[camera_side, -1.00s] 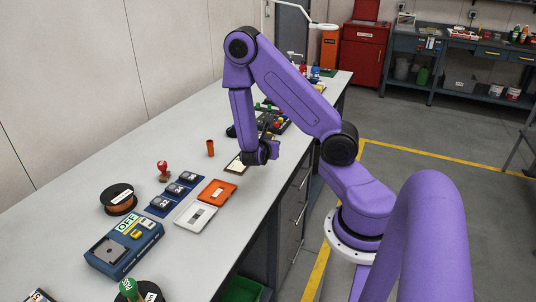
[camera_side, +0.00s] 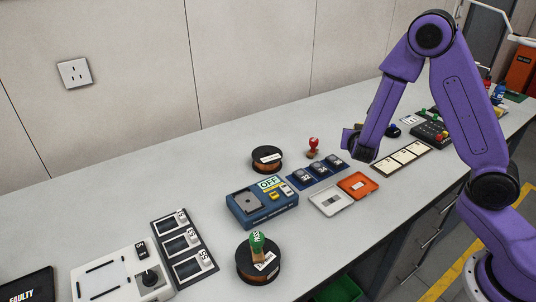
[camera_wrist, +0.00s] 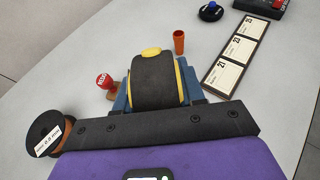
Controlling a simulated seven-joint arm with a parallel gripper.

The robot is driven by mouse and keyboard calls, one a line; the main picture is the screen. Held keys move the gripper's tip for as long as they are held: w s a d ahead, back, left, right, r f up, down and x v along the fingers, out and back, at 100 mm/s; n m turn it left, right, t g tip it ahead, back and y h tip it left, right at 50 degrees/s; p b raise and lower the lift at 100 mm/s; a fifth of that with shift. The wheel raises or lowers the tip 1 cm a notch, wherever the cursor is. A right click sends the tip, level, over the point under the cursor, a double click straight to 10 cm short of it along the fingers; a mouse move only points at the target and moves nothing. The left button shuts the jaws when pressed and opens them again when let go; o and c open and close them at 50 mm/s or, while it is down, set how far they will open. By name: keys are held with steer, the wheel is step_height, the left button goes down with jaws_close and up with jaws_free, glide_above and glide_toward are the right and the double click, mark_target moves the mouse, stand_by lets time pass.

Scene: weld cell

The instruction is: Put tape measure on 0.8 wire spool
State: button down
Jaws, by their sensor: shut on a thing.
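In the wrist view the tape measure (camera_wrist: 155,82), black with yellow edges, is between the blue fingers of my gripper (camera_wrist: 157,92), which is shut on it. In the side view my gripper (camera_side: 350,143) is above the bench, right of the red-handled stamp; the tape measure cannot be made out there. A dark-rimmed spool with copper wire (camera_side: 267,158) lies flat behind the blue OFF box. It also shows in the wrist view (camera_wrist: 45,135), left of my gripper, with a label that seems to read 0.8. A second spool (camera_side: 258,275) in front carries a green-topped stamp (camera_side: 257,246).
The red-handled stamp (camera_side: 313,146) stands between the back spool and my gripper. The blue OFF box (camera_side: 262,204), a blue tray (camera_side: 318,170), an orange case (camera_side: 357,185) and a card strip (camera_side: 402,157) are nearby. An orange cup (camera_wrist: 179,42) stands beyond the tape measure.

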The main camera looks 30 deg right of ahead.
steer(key=w+a+r+n+t+y, duration=0.2)
steer(key=w+a+r+n, duration=0.1)
steer(key=a, duration=0.5)
steer(key=w+a+r+n+t+y, duration=0.1)
steer(key=w+a+r+n+y, duration=0.2)
steer(key=a, duration=0.5)
glide_above(266, 151)
steer(key=shift+m, duration=0.3)
steer(key=f, duration=1)
steer(key=shift+s+f, duration=0.2)
steer(key=shift+w+f, duration=0.2)
steer(key=shift+f, duration=1.45)
steer(key=shift+f, duration=0.1)
steer(key=c, duration=0.7)
jaws_free()
steer(key=shift+f, duration=0.1)
